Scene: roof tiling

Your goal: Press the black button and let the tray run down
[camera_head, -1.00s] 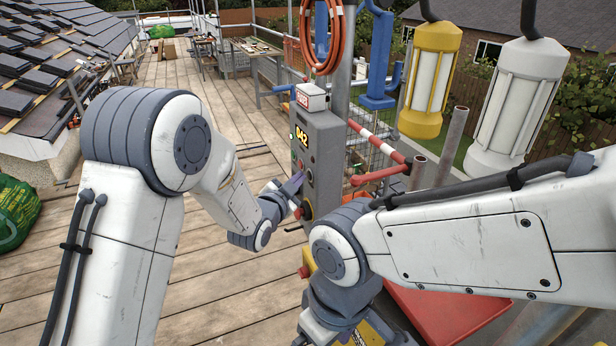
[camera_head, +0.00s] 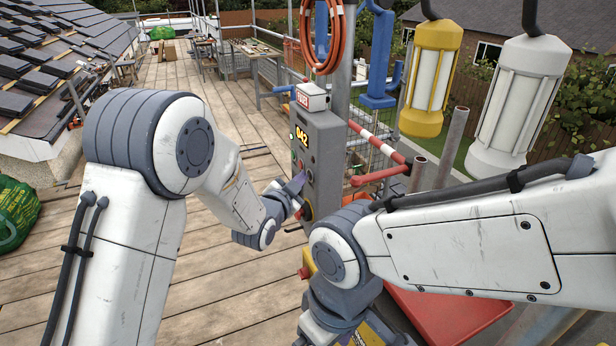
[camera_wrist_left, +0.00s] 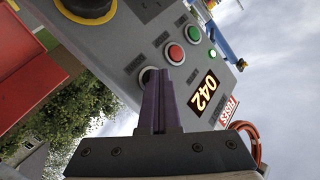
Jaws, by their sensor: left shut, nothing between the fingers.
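The grey control box (camera_head: 322,150) stands right of centre in the head view, with a lit display (camera_wrist_left: 203,92) reading 042. The black button (camera_wrist_left: 145,74) shows in the left wrist view as a dark round rim, mostly hidden behind my fingertips. My left gripper (camera_head: 298,182) is shut and empty, its purple fingers pointing at the box face. Its tips (camera_wrist_left: 154,72) lie over the black button; whether they touch or press it I cannot tell. My right arm's wrist is low in the head view, its fingertips hidden. I cannot clearly identify the tray.
A large red knob on a yellow ring (camera_wrist_left: 118,8) is near. A red flat surface (camera_head: 450,312) lies at lower right. Open plank deck (camera_head: 240,290) lies left.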

